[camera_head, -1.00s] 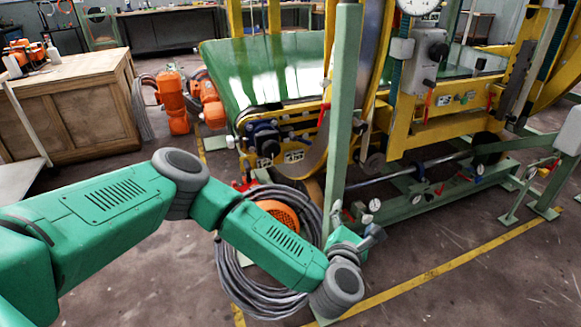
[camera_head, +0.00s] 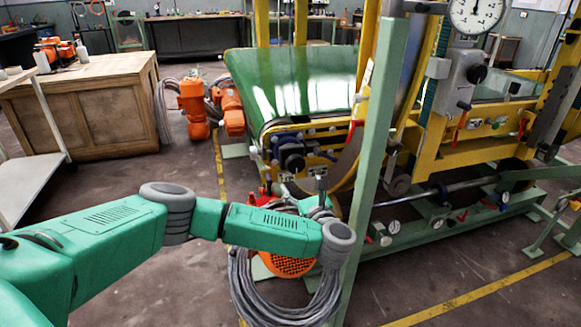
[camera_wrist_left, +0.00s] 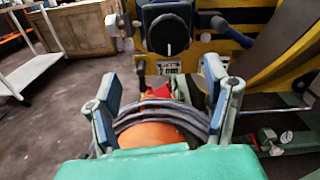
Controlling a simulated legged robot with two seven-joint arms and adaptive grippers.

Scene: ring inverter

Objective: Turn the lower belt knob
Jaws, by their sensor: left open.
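The lower belt knob is a round black knob (camera_head: 293,161) on the yellow machine frame, below the green belt. In the left wrist view the black knob (camera_wrist_left: 169,35) faces me near the top centre, with a white mark on its face. My left gripper (camera_head: 319,183) is below and slightly right of the knob in the head view, partly hidden by my arm. In the left wrist view my left gripper (camera_wrist_left: 163,83) is open, its fingers wide apart and empty. The knob shows above the gap between the fingertips, apart from them. My right gripper is not in view.
A green upright post (camera_head: 372,150) stands just right of my left gripper. A coil of grey cable (camera_head: 285,300) and an orange motor (camera_head: 288,265) lie below my arm. A wooden cabinet (camera_head: 95,115) stands at left. A blue handle (camera_wrist_left: 230,31) sits right of the knob.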

